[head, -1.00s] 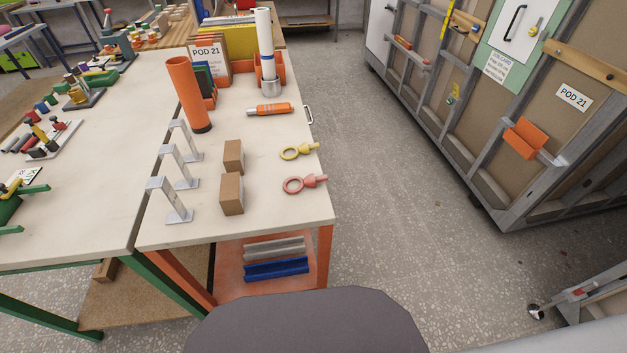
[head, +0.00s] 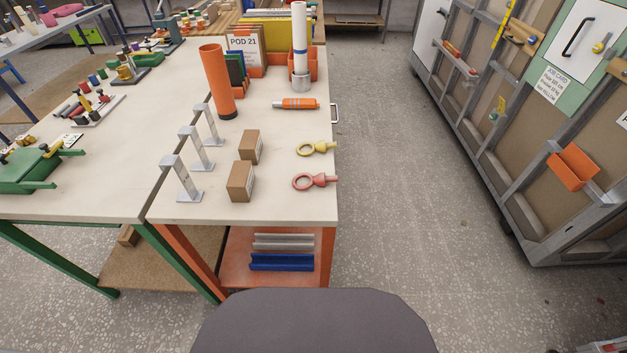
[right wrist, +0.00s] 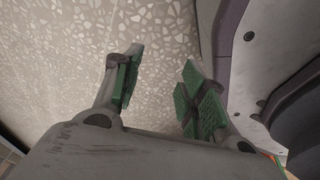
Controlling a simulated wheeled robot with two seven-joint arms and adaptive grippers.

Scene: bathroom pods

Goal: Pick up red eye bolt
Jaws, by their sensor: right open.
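The red eye bolt (head: 314,181) lies on the white tabletop (head: 270,211) near its right front edge, its ring to the left and its shank to the right. A yellow eye bolt (head: 316,148) lies just behind it. My right gripper (right wrist: 162,88) is open and empty in the right wrist view, over speckled floor and beside my own body. It is away from the bolt, which the right wrist view does not show. Neither gripper shows in the head view.
Two brown boxes (head: 240,181) stand left of the bolts, with several metal brackets (head: 183,179) beyond. An orange tube (head: 217,82) and an orange-silver cylinder (head: 296,103) are farther back. A pod wall (head: 545,120) stands at right. The floor (head: 420,240) between is clear.

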